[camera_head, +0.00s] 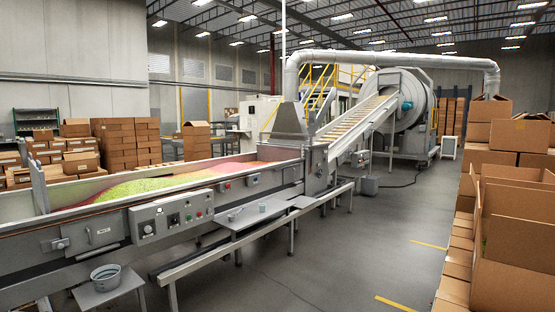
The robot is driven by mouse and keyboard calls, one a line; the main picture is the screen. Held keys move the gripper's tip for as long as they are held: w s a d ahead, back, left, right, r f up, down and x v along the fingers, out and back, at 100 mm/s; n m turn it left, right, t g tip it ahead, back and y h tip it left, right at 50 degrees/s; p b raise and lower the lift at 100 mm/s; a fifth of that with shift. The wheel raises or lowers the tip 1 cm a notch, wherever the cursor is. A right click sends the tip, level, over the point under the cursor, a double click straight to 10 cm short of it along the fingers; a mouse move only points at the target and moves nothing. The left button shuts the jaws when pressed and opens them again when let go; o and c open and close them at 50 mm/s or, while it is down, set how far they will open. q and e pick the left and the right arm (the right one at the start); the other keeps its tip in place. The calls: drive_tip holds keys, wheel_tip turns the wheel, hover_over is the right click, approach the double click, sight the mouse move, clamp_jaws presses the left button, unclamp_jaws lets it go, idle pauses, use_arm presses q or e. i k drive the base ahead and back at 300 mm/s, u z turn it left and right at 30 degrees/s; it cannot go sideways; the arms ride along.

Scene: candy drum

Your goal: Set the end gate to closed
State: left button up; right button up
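A long metal candy trough (70,255) runs from the left foreground to the middle, holding green and pink-red candy (155,184). I cannot tell for sure which part is the end gate. A metal box-like end section (318,168) stands where the trough meets the slatted incline. On the trough's near side are a small latch-like fitting (58,244), a labelled plate (93,232) and a control panel (171,216) with knobs and buttons. Neither of my grippers is in view.
A grey bucket (106,276) stands on a small shelf at front left. A side table (240,216) and low rail run along the trough. A slatted incline (355,118) leads to a large drum (404,95). Cardboard boxes (512,235) line the right. The floor between is clear.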

sight(268, 154)
drive_tip(key=u, duration=0.45)
drive_tip(key=k, duration=0.55)
drive_tip(key=u, duration=0.1)
drive_tip(key=i, duration=2)
drive_tip(key=z, duration=1)
drive_tip(key=i, duration=2.1)
drive_tip(key=z, duration=0.4)
drive_tip(key=i, duration=1.95)
drive_tip(key=u, duration=0.25)
drive_tip(key=i, duration=2.05)
drive_tip(key=u, duration=0.7)
drive_tip(key=i, duration=2.2)
drive_tip(key=u, duration=0.45)
